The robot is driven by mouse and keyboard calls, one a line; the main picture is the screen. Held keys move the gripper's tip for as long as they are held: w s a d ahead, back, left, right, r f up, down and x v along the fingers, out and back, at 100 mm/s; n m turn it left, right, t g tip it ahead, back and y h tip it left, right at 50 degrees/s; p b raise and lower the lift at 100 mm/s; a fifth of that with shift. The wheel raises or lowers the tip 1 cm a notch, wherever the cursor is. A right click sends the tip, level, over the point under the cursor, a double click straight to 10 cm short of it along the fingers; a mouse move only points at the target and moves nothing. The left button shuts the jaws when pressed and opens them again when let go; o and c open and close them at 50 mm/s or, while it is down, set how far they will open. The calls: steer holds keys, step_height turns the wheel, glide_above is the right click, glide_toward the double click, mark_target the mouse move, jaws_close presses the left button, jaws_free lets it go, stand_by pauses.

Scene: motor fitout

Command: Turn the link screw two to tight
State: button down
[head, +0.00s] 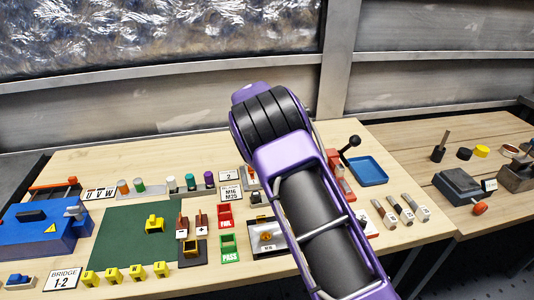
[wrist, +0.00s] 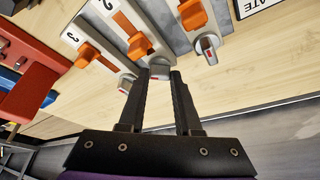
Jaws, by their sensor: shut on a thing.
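My gripper (wrist: 160,80) is shut on the middle screw, link screw two (wrist: 160,71), with a fingertip at each side. The screw by label 3 (wrist: 127,84) is just left of the fingers. The third screw (wrist: 206,47) is to the right, apart from them. In the head view my arm hides the gripper and most of the link blocks.
A red part (wrist: 32,82) and a blue part stand at the left in the wrist view. In the head view, a blue tray (head: 368,171) lies right of my arm, a green mat (head: 125,235) left. Several grey-tipped pieces (head: 402,209) lie at the right front.

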steer(key=m+h, duration=0.1)
steer(key=m, duration=0.1)
steer(key=m+g+p, duration=0.1)
steer(key=m, duration=0.2)
steer(key=shift+w+a+m+h, duration=0.15)
steer(key=shift+m+h, duration=0.15)
steer(key=shift+h, duration=0.1)
steer(key=shift+m+g+h+p, duration=0.4)
steer(key=shift+m+g, duration=0.5)
steer(key=shift+m, duration=1.4)
steer(key=c, duration=0.6)
jaws_free()
